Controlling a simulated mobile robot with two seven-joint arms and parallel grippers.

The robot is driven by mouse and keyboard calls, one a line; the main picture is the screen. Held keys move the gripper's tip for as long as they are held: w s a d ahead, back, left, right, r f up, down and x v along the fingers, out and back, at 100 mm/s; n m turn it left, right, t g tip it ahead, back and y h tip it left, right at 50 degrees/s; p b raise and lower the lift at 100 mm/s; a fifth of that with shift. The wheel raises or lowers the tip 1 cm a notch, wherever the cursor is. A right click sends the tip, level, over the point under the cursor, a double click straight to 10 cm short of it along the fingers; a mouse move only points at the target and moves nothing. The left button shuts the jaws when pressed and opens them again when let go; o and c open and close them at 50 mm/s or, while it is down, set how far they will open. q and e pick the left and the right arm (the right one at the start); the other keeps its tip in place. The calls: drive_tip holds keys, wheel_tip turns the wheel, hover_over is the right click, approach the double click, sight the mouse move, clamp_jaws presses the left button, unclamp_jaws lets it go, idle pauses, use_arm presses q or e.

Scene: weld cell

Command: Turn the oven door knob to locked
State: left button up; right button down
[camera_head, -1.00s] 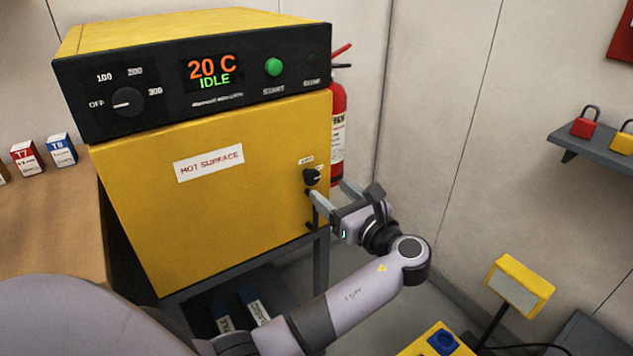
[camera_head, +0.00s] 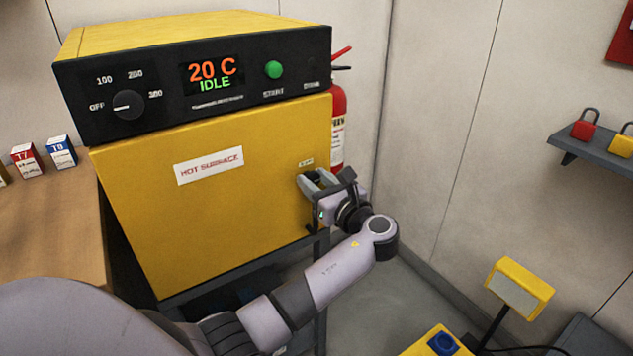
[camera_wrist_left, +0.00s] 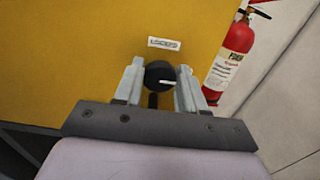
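The yellow oven door (camera_head: 200,215) is closed, with a small black knob near its right edge. In the left wrist view the knob (camera_wrist_left: 158,75) is round and black with a white pointer mark aimed right and slightly down. A small white label (camera_wrist_left: 164,43) sits above it; its text is too blurred to read. My left gripper (camera_head: 310,182) is at the knob, its fingers on either side of it. In the left wrist view the fingers (camera_wrist_left: 159,84) stand apart with small gaps beside the knob. The right gripper is in neither view.
The oven's black panel (camera_head: 150,95) reads 20 C and IDLE. A red fire extinguisher (camera_head: 338,125) stands just right of the oven. A wooden bench (camera_head: 50,230) is at left. A shelf (camera_head: 590,145) with padlocks hangs on the right wall.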

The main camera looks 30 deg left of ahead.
use_arm(q)
drive_tip(key=shift+n, duration=0.4)
drive_tip(key=n, duration=0.3)
drive_tip(key=shift+s+f+n, duration=0.1)
drive_tip(key=shift+n, duration=0.2)
drive_tip(key=n+b, duration=0.1)
drive_tip(key=n, duration=0.3)
drive_tip(key=shift+f+b, duration=0.1)
drive_tip(key=shift+b, duration=0.2)
drive_tip(key=n+b, duration=0.2)
drive_tip(key=n, duration=0.3)
drive_tip(key=shift+f+b, duration=0.15)
drive_tip(key=shift+b, duration=0.25)
drive_tip(key=n+b, duration=0.2)
drive_tip(key=n, duration=0.1)
drive_tip(key=shift+s, duration=0.1)
drive_tip(key=shift+n+b, duration=0.75)
drive_tip(key=shift+n, duration=0.15)
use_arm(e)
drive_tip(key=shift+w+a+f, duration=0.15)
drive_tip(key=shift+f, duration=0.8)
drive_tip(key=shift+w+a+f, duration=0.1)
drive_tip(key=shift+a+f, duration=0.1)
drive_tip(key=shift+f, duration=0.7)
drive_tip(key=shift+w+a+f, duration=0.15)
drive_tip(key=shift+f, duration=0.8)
use_arm(q)
drive_tip(key=o, duration=1)
